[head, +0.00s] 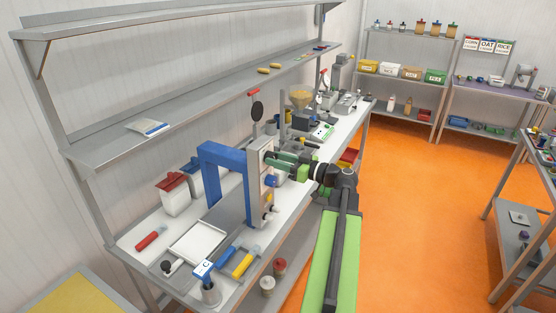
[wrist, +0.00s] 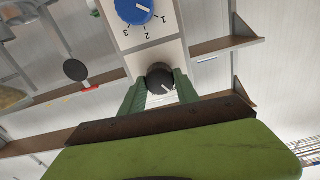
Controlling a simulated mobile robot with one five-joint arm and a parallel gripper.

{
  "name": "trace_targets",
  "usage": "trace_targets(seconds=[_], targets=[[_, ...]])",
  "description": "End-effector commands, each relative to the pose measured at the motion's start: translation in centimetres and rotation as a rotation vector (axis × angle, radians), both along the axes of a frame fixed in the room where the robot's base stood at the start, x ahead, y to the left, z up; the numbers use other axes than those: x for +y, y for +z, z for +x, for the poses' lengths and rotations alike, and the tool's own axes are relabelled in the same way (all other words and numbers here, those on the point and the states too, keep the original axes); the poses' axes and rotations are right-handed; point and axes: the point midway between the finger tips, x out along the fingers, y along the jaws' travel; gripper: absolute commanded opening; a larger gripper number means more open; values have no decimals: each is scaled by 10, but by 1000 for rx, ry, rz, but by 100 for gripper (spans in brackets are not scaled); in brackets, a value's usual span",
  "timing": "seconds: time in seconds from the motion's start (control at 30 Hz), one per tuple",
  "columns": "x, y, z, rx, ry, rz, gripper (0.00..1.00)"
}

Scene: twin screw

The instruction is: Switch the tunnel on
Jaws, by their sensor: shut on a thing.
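The tunnel is a blue arch frame (head: 225,152) on the near bench, with a pale upright control panel (head: 254,190) on its right side. In the wrist view, a black knob (wrist: 160,77) with a white pointer line is on the panel, between the two green fingers of my gripper (wrist: 160,88). The fingers touch its sides. A blue dial (wrist: 133,9) marked 1, 2, 3 is beside it and also shows in the head view (head: 271,181). In the head view my gripper (head: 269,159) is at the panel's upper part; its fingers hide the black knob there.
A white tray (head: 198,241), a red-handled tool (head: 152,240) and a yellow-handled tool (head: 243,262) lie before the tunnel. Red-lidded and blue-lidded containers stand behind it. A shelf (head: 200,100) runs above the bench. The orange floor (head: 420,220) to the right is clear.

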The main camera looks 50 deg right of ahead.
Motion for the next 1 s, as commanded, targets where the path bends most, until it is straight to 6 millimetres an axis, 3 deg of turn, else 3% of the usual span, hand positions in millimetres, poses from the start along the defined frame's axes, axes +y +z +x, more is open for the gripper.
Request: trace_targets(seconds=[0.03, 0.13, 0.57, 1.0], targets=[[0, 0, 0, 0, 1, 0, 13], [0, 0, 0, 0, 1, 0, 0], [-3, 0, -2, 20, -4, 84, 0], [-3, 0, -2, 109, -4, 447, 0]])
